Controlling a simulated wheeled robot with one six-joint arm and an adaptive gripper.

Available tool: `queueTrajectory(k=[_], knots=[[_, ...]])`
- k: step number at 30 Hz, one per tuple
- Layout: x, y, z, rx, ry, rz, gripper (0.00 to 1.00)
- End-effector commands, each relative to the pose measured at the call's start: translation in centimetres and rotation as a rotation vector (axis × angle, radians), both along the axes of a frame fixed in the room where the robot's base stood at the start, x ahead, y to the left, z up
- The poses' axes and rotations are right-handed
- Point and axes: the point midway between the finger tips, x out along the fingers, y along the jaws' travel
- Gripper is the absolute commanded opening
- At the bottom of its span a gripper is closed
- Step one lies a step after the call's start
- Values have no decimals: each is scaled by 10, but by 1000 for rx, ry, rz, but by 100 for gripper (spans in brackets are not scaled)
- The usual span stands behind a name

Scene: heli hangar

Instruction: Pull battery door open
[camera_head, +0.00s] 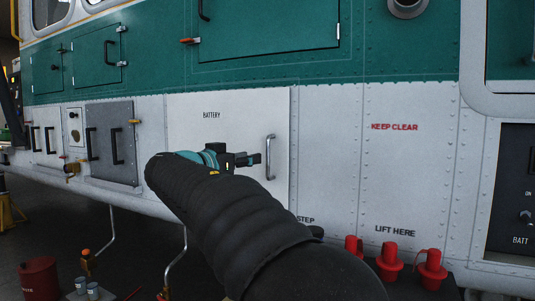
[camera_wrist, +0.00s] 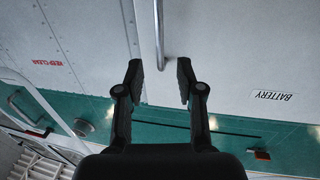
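The battery door (camera_head: 225,130) is a flat white panel labelled BATTERY on the helicopter's side; it looks closed. Its upright metal bar handle (camera_head: 270,158) is near the door's right edge. My gripper (camera_head: 257,159) is just left of the handle in the head view. In the wrist view, which is turned over, my gripper (camera_wrist: 159,70) has its two fingers apart. One end of the handle (camera_wrist: 159,35) shows in line with the gap between them, with no finger visibly touching it. The exact depth between fingertips and handle is unclear. My arm hides the door's lower part.
A grey panel (camera_head: 110,145) with black handles is left of the door. Red caps (camera_head: 388,262) stand low at the right, and a red can (camera_head: 40,278) is on the floor at the left. A dark BATT switch panel (camera_head: 515,195) is at the far right.

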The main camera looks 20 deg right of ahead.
Motion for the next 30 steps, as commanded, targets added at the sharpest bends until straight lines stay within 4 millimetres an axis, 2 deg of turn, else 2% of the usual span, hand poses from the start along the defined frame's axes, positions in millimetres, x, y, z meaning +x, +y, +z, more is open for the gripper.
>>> queueTrajectory(k=[1, 7, 15, 28, 30], knots=[[4, -10, 2, 0, 1, -4, 37], [21, -43, 2, 0, 2, -4, 37], [36, -73, 1, 1, 2, -1, 37], [40, -80, 0, 0, 1, 1, 37], [40, -80, 0, 0, 1, 1, 20]])
